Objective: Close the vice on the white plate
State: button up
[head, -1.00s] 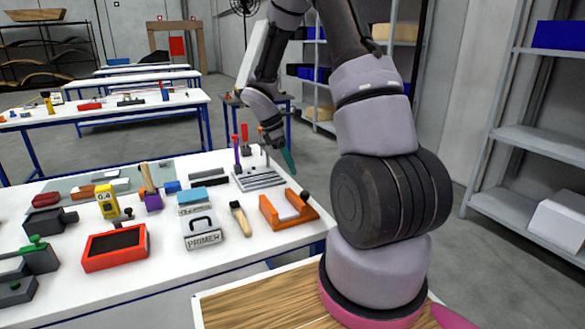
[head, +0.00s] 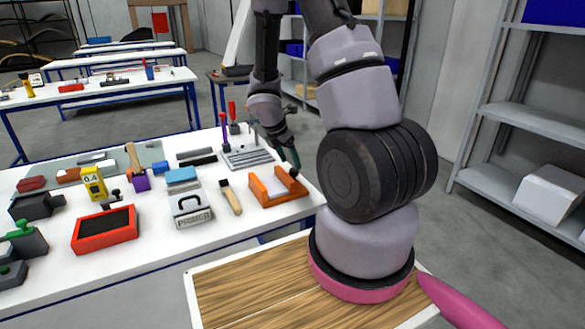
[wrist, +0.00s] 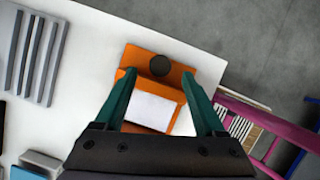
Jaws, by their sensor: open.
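The orange vice (head: 264,192) stands at the right end of the white bench in the head view. The white plate (head: 280,186) lies between its orange walls. The vice has a dark round knob (head: 293,172) at one end. In the wrist view the vice (wrist: 145,60), knob (wrist: 160,65) and plate (wrist: 150,109) lie below my gripper. My gripper (wrist: 158,77) is open, with its green fingers appearing on either side of the knob and plate. In the head view my gripper (head: 290,158) is just above the knob end. Contact cannot be told.
The bench edge and open floor are close on the vice's right.

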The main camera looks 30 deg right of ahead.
aim_at(293, 169)
jog(key=shift+x, duration=2)
grip_shut()
jog(key=shift+m, duration=0.3)
jog(key=shift+w+m+g, duration=0.15)
jog(key=shift+m+g, duration=0.95)
jog(key=shift+m, duration=1.4)
grip_release()
